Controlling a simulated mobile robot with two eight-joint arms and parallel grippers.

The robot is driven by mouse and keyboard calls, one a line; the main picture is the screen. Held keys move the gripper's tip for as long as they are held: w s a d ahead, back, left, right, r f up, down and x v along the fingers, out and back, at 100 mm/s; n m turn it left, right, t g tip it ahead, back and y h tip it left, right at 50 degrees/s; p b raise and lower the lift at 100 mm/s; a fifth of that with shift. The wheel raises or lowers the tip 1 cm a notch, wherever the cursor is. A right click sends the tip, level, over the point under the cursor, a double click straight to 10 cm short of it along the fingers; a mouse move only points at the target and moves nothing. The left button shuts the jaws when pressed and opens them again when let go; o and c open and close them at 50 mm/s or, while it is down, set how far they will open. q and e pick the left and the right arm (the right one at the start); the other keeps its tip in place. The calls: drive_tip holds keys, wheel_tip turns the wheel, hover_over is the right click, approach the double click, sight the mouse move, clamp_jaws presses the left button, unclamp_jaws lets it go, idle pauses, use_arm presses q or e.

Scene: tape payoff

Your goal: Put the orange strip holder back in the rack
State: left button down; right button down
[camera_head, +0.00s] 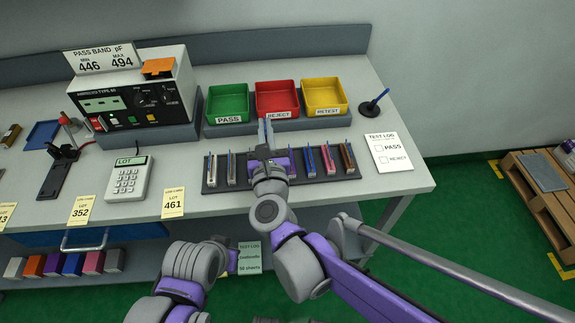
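The dark rack (222,187) lies on the bench and holds several slim strip holders. I cannot tell if the brownish-orange one is the orange strip holder. My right gripper (265,128) points away over the middle of the rack, its two fingers a narrow gap apart with nothing visible between them. It and its wrist hide part of the rack. My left arm shows at the bottom, but its fingers cannot be made out.
Green (228,103), red (277,98) and yellow (323,96) bins stand behind the rack. A meter (130,95) with an orange part on top (158,68) is at left. A keypad (128,181) and a test log card (389,151) flank the rack. Coloured blocks (53,264) sit below.

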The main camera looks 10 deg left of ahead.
drive_tip(key=shift+w+d+f, duration=0.1)
drive_tip(key=shift+d, duration=0.25)
wheel_tip(320, 180, down, 6)
drive_tip(key=shift+a+r+b, duration=0.15)
drive_tip(key=shift+r+b, duration=0.1)
drive_tip(key=shift+b, duration=0.4)
use_arm(q)
drive_tip(key=shift+d+f+b, duration=0.15)
drive_tip(key=shift+f+b, duration=0.1)
drive_tip(key=shift+f, duration=0.35)
drive_tip(key=shift+d+f+b, duration=0.15)
drive_tip(key=shift+f+b, duration=0.05)
drive_tip(key=shift+f, duration=0.35)
use_arm(e)
drive_tip(key=shift+f, duration=2.15)
drive_tip(key=shift+f, duration=0.15)
use_arm(q)
drive_tip(key=shift+f, duration=0.15)
use_arm(e)
drive_tip(key=c, duration=1.1)
unclamp_jaws()
drive_tip(key=shift+o, duration=0.2)
